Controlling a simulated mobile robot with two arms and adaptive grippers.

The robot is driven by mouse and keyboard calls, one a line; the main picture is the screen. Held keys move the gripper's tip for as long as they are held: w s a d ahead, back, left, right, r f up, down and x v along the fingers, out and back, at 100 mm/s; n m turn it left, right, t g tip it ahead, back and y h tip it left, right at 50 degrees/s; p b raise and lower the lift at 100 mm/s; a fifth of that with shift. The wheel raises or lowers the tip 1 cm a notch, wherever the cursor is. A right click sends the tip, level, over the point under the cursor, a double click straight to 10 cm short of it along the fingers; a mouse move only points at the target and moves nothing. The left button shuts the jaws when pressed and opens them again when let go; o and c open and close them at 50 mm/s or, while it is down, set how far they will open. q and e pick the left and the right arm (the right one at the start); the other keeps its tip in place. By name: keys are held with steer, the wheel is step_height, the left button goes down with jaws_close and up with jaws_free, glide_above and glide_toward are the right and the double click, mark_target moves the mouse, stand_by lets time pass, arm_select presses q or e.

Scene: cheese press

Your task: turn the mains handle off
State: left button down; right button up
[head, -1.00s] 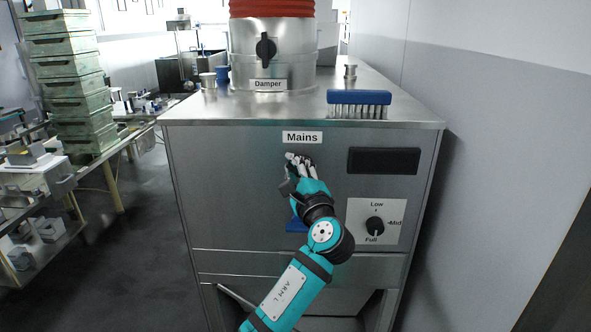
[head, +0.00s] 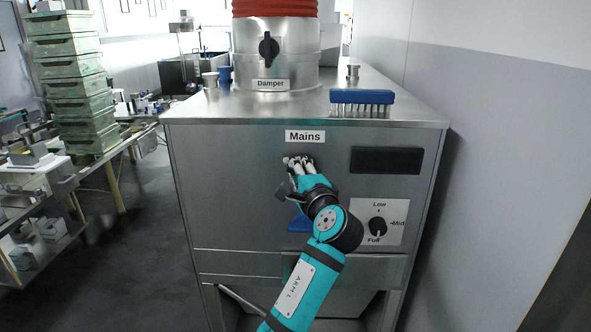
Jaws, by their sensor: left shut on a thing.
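The Mains label (head: 305,136) is on the front panel of the steel cabinet (head: 230,180). My left gripper (head: 299,163) is just below this label, against the panel. Its fingers are shut on the mains handle, which they almost wholly cover. Its exact angle is hidden behind the fingers. My left arm comes up from the bottom of the view. My right gripper is not in view.
A dial marked Low, Mid and Full (head: 377,226) and a dark display (head: 387,160) are right of my arm. A blue part (head: 298,225) shows behind my wrist.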

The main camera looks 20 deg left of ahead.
mark_target(290, 125)
arm_select(q)
steer(key=shift+f+n+g, duration=0.3)
steer(key=shift+f+n, duration=0.3)
steer(key=shift+f, duration=0.05)
stand_by(0.7)
stand_by(0.3)
steer(key=c, duration=1.4)
jaws_free()
steer(key=shift+o, duration=0.3)
steer(key=shift+d+r, duration=0.1)
steer(key=shift+r, duration=0.1)
steer(key=r, duration=1)
steer(key=shift+d, duration=0.2)
steer(key=shift+a, duration=0.25)
